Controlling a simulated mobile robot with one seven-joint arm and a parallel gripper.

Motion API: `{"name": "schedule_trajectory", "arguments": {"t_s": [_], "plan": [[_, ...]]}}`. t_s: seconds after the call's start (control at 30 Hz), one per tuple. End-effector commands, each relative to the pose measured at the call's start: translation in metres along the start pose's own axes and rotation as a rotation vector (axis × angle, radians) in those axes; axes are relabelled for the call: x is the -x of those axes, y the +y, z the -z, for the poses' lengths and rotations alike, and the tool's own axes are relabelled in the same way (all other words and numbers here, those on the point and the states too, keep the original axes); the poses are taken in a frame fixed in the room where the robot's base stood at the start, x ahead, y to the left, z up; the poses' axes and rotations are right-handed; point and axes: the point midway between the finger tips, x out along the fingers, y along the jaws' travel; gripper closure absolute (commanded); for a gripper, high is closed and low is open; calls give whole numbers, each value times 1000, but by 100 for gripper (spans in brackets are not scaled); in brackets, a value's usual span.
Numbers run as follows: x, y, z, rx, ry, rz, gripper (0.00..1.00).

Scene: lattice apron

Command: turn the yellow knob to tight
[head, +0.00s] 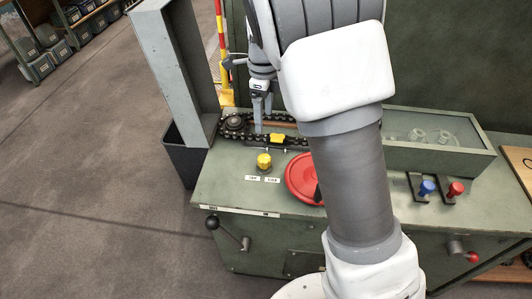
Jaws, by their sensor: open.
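The yellow knob (264,161) stands on the green bench top, left of the red disc. Two small white labels (262,178) with dark print lie just in front of it; the print is too small to read surely. My gripper (262,121) points down behind the knob, close to the chain, and is apart from the knob. Its fingers look narrow from this side, and nothing shows between them. A second yellow piece (277,139) sits by the chain, to the right of my fingertips.
A black chain with a sprocket (234,122) runs behind the knob. The red disc (301,178) is partly hidden by my arm. A grey upright panel (176,70) is left.

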Motion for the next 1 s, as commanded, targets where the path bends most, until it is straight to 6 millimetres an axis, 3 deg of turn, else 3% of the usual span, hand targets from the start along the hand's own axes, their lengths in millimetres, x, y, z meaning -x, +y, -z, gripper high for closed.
{"name": "schedule_trajectory", "arguments": {"t_s": [0.6,0.8,1.0], "plan": [[-129,1,2,1,2,-4,19],[-155,1,1,3,1,-3,19],[-165,1,1,2,0,-1,19]]}}
